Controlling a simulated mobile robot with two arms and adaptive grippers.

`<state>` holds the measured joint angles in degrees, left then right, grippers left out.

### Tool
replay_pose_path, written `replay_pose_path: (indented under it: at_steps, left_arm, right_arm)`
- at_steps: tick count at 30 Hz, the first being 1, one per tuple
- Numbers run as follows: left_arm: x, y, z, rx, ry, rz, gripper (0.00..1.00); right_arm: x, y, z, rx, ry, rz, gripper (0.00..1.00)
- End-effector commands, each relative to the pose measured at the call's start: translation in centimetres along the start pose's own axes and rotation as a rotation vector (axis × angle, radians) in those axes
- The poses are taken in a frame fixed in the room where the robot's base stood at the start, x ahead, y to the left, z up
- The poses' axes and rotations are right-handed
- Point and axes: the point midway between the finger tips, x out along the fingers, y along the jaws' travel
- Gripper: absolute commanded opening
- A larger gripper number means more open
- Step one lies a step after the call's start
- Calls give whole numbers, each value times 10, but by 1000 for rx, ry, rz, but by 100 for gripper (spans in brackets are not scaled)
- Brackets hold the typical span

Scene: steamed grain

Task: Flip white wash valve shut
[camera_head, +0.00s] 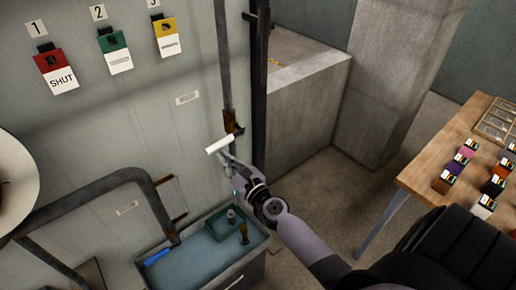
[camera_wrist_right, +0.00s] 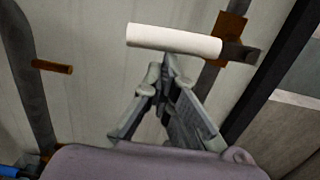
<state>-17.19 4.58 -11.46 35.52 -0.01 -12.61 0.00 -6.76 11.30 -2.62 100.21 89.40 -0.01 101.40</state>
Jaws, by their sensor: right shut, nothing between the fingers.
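The white valve handle (camera_head: 220,144) sticks out from a brown valve body (camera_head: 232,124) on a vertical pipe by the grey wall. In the right wrist view the white handle (camera_wrist_right: 174,39) lies nearly level, just beyond my fingertips, with its right end at the brown fitting (camera_wrist_right: 231,40). My right gripper (camera_head: 226,160) is shut and empty, just below the handle. In the wrist view the fingertips (camera_wrist_right: 168,66) meet close under the handle; I cannot tell whether they touch it. My left gripper is not in view.
A blue-green basin (camera_head: 210,250) stands below, with small items in it. A bent grey pipe (camera_head: 95,188) runs at left. Numbered tags hang above, including a red one reading SHUT (camera_head: 57,72). A wooden table (camera_head: 430,175) with small boxes is at right.

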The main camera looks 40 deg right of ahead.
Motion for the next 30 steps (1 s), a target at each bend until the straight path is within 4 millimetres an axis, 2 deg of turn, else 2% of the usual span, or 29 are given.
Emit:
replay_pose_path:
  at_steps: [6,22,26,30]
  left_arm:
    - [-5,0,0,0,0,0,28]
    - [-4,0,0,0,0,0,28]
    - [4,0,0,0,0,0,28]
    - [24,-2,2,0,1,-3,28]
  right_arm:
    - [1,1,6,45,-4,-3,0]
    - [1,1,5,52,-3,-4,0]
    - [2,5,-4,53,-2,-4,0]
    - [6,15,-26,54,-1,-2,0]
